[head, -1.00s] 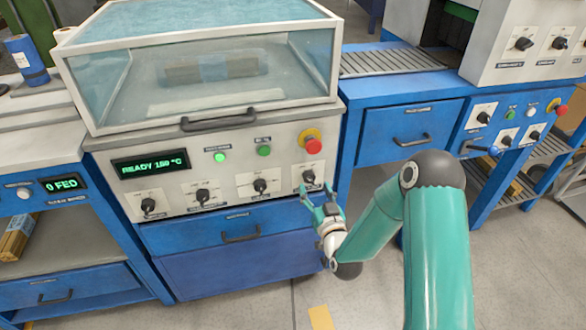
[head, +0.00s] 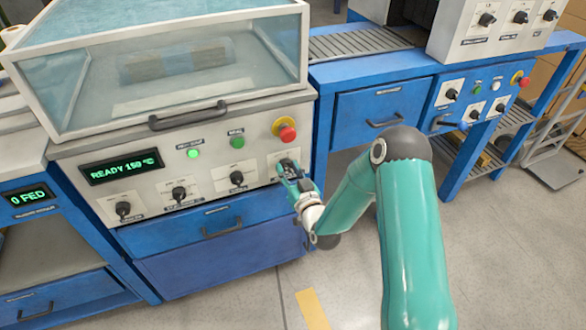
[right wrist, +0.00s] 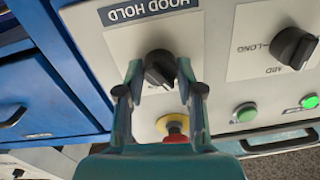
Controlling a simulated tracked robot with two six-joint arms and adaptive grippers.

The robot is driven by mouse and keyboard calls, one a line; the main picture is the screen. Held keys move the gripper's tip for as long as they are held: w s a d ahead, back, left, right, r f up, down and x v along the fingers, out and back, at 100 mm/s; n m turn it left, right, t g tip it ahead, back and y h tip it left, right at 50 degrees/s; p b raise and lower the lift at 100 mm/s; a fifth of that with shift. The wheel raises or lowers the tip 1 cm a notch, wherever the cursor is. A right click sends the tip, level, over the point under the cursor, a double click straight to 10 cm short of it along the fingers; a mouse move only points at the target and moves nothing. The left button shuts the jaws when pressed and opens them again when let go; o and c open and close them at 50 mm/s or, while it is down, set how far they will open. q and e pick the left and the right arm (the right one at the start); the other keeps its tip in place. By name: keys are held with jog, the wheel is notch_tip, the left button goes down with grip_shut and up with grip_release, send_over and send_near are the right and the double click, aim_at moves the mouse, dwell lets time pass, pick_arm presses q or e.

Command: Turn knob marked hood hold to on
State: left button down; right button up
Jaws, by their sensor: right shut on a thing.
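The hood hold knob (right wrist: 159,66) is a black knob on a white plate, with an upside-down HOOD HOLD label (right wrist: 150,8) in the right wrist view. My right gripper (right wrist: 160,82) has one finger on either side of it and is shut on it. In the head view my right gripper (head: 290,175) covers most of this knob, at the right end of the front panel's knob row. Which position the knob points to is hard to tell. My left gripper is out of view.
A red stop button (head: 286,132) sits just above my right gripper. Other black knobs (head: 237,178) line the panel to the left, below the READY 150 °C display (head: 121,166). A clear hood (head: 180,70) with a dark handle is above. A blue drawer (head: 222,222) is below.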

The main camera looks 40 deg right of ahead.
jog(key=shift+s+d+h, duration=0.1)
jog(key=shift+d+h, duration=0.2)
jog(key=shift+a+m, duration=0.1)
jog(key=shift+m, duration=0.2)
jog(key=shift+a+b, duration=0.1)
jog(key=shift+b, duration=0.3)
jog(key=m+b, duration=0.9)
jog(key=b, duration=0.1)
jog(key=shift+f, duration=0.2)
jog(key=shift+r+m+b, duration=0.15)
jog(key=shift+m+b, duration=1.35)
jog(key=shift+b, duration=0.2)
jog(key=o, duration=1.1)
jog(key=shift+o, duration=0.2)
